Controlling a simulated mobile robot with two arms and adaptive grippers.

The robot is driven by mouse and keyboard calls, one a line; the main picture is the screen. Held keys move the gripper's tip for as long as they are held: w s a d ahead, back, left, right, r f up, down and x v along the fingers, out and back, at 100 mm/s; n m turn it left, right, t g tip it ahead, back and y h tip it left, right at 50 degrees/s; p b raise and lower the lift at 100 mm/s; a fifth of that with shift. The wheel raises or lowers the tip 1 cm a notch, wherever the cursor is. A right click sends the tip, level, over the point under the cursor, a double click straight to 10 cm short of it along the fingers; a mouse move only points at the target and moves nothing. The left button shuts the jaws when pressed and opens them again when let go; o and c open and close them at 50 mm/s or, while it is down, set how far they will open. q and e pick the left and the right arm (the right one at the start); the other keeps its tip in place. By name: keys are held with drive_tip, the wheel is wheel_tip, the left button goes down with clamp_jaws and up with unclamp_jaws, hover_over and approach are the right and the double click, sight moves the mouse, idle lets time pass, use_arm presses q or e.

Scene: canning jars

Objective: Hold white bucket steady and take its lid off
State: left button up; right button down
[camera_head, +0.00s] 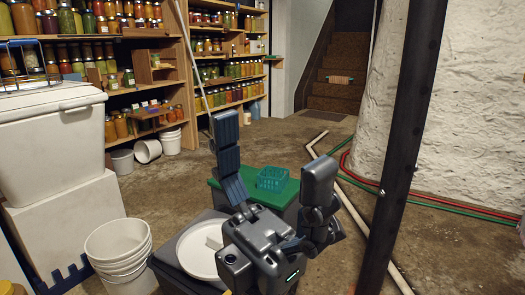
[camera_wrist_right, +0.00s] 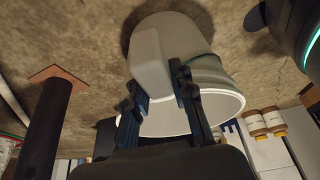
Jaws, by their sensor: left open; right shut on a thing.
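My right gripper (camera_wrist_right: 160,80) is shut on a white block (camera_wrist_right: 150,62) in front of the bucket. I cannot tell whether this block belongs to the lid. My left gripper (camera_head: 274,145) is open, its fingers spread wide and empty. My right gripper cannot be made out in the head view.
A stack of white buckets (camera_head: 118,245) stands at the lower left, by a white cooler (camera_head: 50,140). A teal basket (camera_head: 272,178) sits on a green lid (camera_head: 290,192) behind the left gripper. A dark post (camera_head: 400,150) rises at right.

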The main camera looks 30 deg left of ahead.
idle(0.3)
drive_tip(key=c, duration=1)
unclamp_jaws()
drive_tip(key=shift+c, duration=0.2)
drive_tip(key=shift+r, duration=0.1)
